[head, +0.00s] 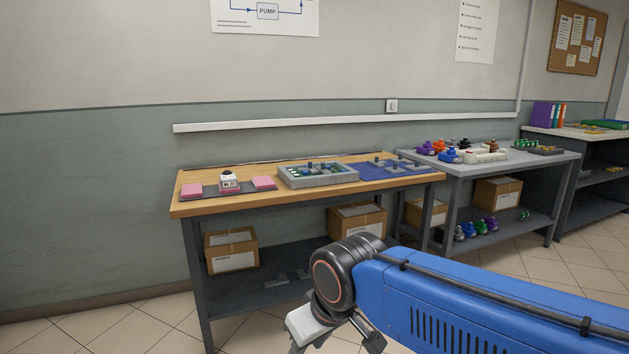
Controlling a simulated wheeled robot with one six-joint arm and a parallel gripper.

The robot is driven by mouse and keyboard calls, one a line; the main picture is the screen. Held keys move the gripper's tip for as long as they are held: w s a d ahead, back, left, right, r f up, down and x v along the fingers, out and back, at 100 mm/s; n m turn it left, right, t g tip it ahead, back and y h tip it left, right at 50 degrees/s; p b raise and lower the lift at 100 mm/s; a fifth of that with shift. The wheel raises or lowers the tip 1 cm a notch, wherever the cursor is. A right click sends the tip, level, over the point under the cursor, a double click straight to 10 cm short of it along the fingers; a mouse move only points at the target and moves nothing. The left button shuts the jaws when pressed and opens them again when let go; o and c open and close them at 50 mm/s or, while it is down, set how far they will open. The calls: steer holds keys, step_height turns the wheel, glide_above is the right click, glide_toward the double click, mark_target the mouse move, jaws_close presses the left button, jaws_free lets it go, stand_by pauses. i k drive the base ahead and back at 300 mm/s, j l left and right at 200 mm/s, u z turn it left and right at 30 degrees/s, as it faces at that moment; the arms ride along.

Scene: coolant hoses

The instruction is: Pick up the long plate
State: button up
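Several grey plates with small upright posts (390,165) lie on a blue mat (366,175) at the right end of the wooden table. They are small in view, and I cannot tell which of them is the long plate. Flat grey pieces (268,281) also lie on the dark shelf below, their shape unclear. My gripper (335,343) hangs at the bottom of the view, in front of the wooden table and well apart from the plates. It is cut off by the lower edge and partly hidden by my wrist, so its opening cannot be judged.
The wooden table (200,207) also bears a grey tray of small parts (318,181) and a dark strip with pink pads and a white device (229,184). A grey table (470,167) with coloured fittings stands to the right. Cardboard boxes (232,258) sit underneath.

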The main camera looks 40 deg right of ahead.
mark_target(321, 168)
steer(key=z, duration=0.35)
steer(key=i+z, duration=0.15)
steer(key=z, duration=0.15)
steer(key=j+z, duration=0.1)
steer(key=z, duration=0.25)
